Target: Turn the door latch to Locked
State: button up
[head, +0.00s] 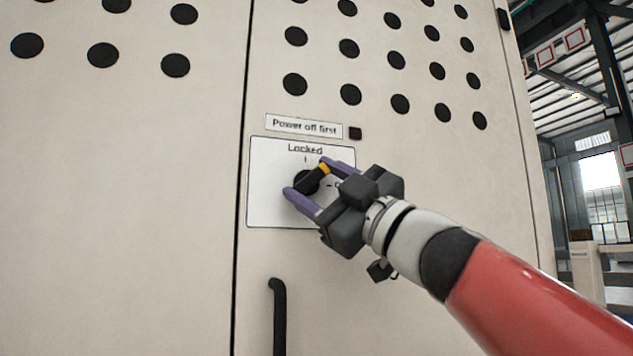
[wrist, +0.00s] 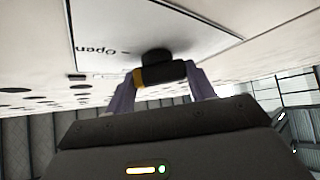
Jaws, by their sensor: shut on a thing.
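The door latch (head: 309,183) is a black knob with a yellow tip, on a white plate (head: 268,205) on the beige cabinet door. The yellow tip points up and to the right, between the "Locked" mark at the plate's top and the mark at its right, which my gripper partly covers. My gripper (head: 306,177) has its two purple fingers on either side of the knob and is shut on it. In the wrist view, the latch (wrist: 163,75) lies between the fingertips, its yellow end at the left. An upside-down "Open" label shows beside it.
A "Power off first" label (head: 303,126) and a small dark square (head: 355,133) sit above the plate. A black door handle (head: 279,315) stands out below it. A door seam runs left of the plate; round black holes fill the panels above.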

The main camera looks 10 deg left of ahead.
jog(key=n+g, duration=0.1)
jog(key=n, duration=0.1)
jog(key=n+g+h, duration=0.1)
jog(key=n+g, duration=0.1)
jog(key=n+g+h, duration=0.1)
jog(key=n+g, duration=0.1)
jog(key=shift+d+r+n, duration=0.1)
jog(key=shift+r+n, duration=0.2)
jog(key=shift+o, duration=0.2)
jog(key=shift+w+d+r+n+g+h, duration=0.1)
jog(key=shift+r+n+g+h, duration=0.25)
jog(key=shift+n+h, duration=0.35)
jog(key=shift+f+n, duration=0.1)
jog(key=shift+n, duration=0.2)
jog(key=shift+c, duration=0.2)
jog(key=shift+f, duration=0.1)
jog(key=o, duration=0.8)
jog(key=shift+c, duration=0.2)
jog(key=shift+o, duration=1.1)
jog(key=shift+f, duration=0.1)
jog(key=r+b+v, duration=0.1)
jog(key=v, duration=0.6)
jog(key=shift+d+f, duration=0.35)
jog(key=shift+f, duration=0.1)
